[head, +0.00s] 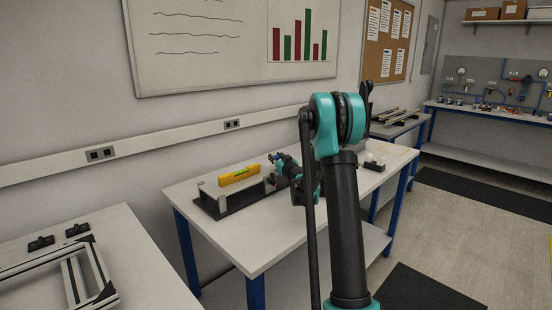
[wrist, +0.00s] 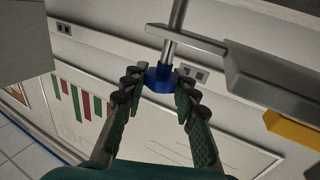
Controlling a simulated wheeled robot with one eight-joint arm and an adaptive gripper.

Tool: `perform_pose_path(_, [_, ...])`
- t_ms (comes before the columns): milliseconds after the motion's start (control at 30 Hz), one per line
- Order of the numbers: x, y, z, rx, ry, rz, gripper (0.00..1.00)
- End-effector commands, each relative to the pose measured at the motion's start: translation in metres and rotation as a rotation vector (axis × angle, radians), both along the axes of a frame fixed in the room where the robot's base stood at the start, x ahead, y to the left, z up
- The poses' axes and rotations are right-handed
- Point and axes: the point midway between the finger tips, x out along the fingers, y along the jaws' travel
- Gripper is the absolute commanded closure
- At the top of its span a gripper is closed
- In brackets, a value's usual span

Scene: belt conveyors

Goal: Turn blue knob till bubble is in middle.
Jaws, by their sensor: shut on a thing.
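The blue knob (wrist: 158,82) sits on a metal threaded rod in the wrist view. My gripper (wrist: 160,92) is shut on it, with a finger on each side. In the head view my gripper (head: 279,159) is at the right end of the levelling fixture, and the knob is too small and covered to make out well. A yellow spirit level (head: 239,176) lies on the fixture's grey plate (head: 234,189). Its vial shows as a small green patch, but the bubble is too small to read. The level's yellow body also shows at the right edge of the wrist view (wrist: 291,130).
The fixture's dark base (head: 212,207) rests on a white table (head: 262,236) with blue legs. A small dark block with a light top (head: 373,164) stands to the right. Another table with aluminium framing (head: 70,278) is at the left. The table's front is clear.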

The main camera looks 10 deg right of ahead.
Motion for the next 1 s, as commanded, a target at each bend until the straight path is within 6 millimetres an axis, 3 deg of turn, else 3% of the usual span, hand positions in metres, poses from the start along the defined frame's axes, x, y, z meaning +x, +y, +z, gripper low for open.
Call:
perform_pose_path(600, [0.0006,-0.0019,-0.0003,0.000,0.000,0.371,1.00])
perform_pose_path(1000, [0.0000,-0.0004,-0.0001,0.000,0.000,0.491,1.00])
